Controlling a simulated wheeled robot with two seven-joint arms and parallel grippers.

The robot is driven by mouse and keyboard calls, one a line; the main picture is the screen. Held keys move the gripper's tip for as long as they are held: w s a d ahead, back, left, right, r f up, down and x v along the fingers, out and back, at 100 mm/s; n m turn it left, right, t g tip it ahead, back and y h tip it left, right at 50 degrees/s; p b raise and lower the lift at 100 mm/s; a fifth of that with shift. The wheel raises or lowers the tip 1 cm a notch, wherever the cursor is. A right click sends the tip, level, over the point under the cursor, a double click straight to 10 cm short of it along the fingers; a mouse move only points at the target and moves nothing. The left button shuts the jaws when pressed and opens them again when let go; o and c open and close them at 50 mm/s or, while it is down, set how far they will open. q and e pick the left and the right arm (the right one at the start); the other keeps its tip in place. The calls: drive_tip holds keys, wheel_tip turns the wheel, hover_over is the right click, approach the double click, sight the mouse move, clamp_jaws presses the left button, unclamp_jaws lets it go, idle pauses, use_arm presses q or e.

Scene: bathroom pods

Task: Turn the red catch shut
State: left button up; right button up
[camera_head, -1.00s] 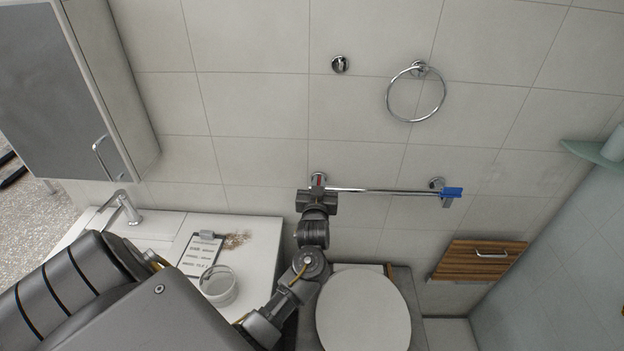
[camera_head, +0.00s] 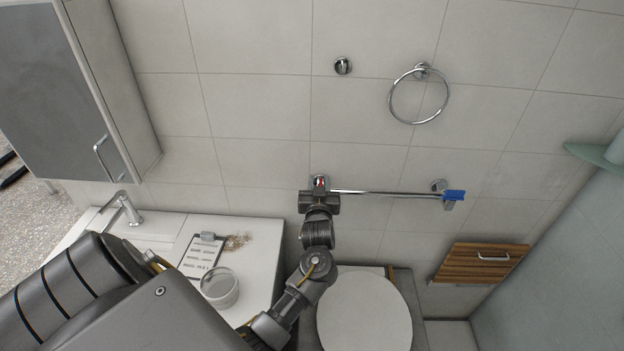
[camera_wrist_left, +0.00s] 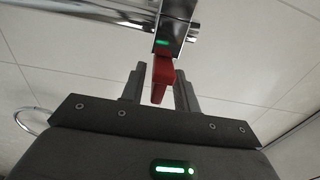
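The red catch (camera_wrist_left: 161,80) hangs from the chrome end fitting (camera_wrist_left: 176,28) of a wall rail in the left wrist view. A small green light shows on that fitting. In the head view only a bit of the red catch (camera_head: 321,183) shows at the rail's left end. My left gripper (camera_head: 319,193) is right at it, mostly covering it. In the left wrist view the fingers of my left gripper (camera_wrist_left: 159,74) stand either side of the catch, with a gap visible on the left; contact on the right is unclear. My right gripper is out of view.
The chrome rail (camera_head: 385,193) runs right to a blue part (camera_head: 454,195). A towel ring (camera_head: 419,97) and a hook (camera_head: 343,66) are above. Below are a toilet lid (camera_head: 364,312), a counter with a glass jar (camera_head: 220,287) and a clipboard (camera_head: 203,255), and a wooden slatted panel (camera_head: 480,263).

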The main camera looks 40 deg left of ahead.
use_arm(q)
drive_tip(key=shift+d, duration=0.1)
drive_tip(key=shift+s+d, duration=0.1)
drive_tip(key=shift+d, duration=0.05)
drive_tip(key=b+v, duration=0.3)
drive_tip(key=v, duration=0.7)
drive_tip(key=shift+s+b, duration=0.25)
drive_tip(key=shift+b, duration=0.05)
drive_tip(key=shift+d, duration=0.1)
